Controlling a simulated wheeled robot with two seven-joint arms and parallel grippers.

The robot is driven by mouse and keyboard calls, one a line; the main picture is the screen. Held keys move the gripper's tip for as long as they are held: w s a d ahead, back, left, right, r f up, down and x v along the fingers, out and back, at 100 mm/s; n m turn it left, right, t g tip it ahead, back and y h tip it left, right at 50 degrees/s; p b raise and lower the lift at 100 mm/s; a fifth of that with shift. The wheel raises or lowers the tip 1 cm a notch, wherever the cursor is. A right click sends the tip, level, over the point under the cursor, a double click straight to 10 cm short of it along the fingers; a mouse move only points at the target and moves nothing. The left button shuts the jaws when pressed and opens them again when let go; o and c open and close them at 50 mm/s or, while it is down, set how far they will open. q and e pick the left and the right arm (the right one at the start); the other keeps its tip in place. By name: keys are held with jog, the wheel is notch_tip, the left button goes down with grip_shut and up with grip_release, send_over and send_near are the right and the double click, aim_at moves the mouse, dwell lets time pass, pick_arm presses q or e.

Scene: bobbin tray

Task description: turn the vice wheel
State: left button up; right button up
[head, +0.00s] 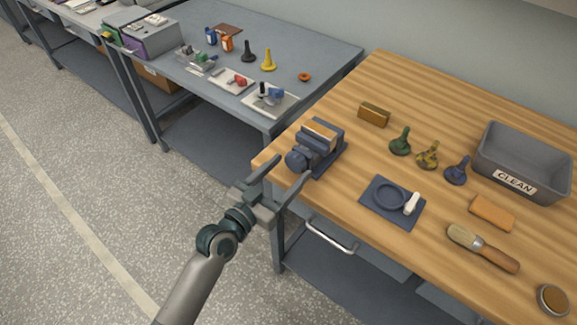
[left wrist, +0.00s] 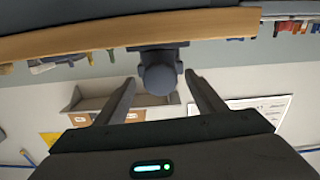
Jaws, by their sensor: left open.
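The dark blue-grey vice (head: 325,149) stands at the left front corner of the wooden bench, with a wooden block showing in its top. Its round wheel (head: 296,159) faces the bench's front edge and also shows in the left wrist view (left wrist: 158,75). My left gripper (head: 292,169) is open and empty in front of the wheel. In the left wrist view its fingers (left wrist: 160,84) lie to either side of the wheel, with gaps showing on both sides. I cannot tell whether the fingertips reach as far as the wheel. My right gripper is out of view.
The wooden bench (head: 350,90) also bears a brown block (head: 374,115), several bobbin-like pieces (head: 428,155), a dark mat (head: 377,209), a brush (head: 482,248) and a grey CLEAN bin (head: 522,163). A grey bench (head: 310,53) stands behind at left. The floor in front is clear.

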pick_arm(q)
jog(key=shift+w+d, duration=0.2)
jog(key=shift+w, duration=0.15)
jog(key=c, duration=1.1)
jog(key=shift+o, duration=0.2)
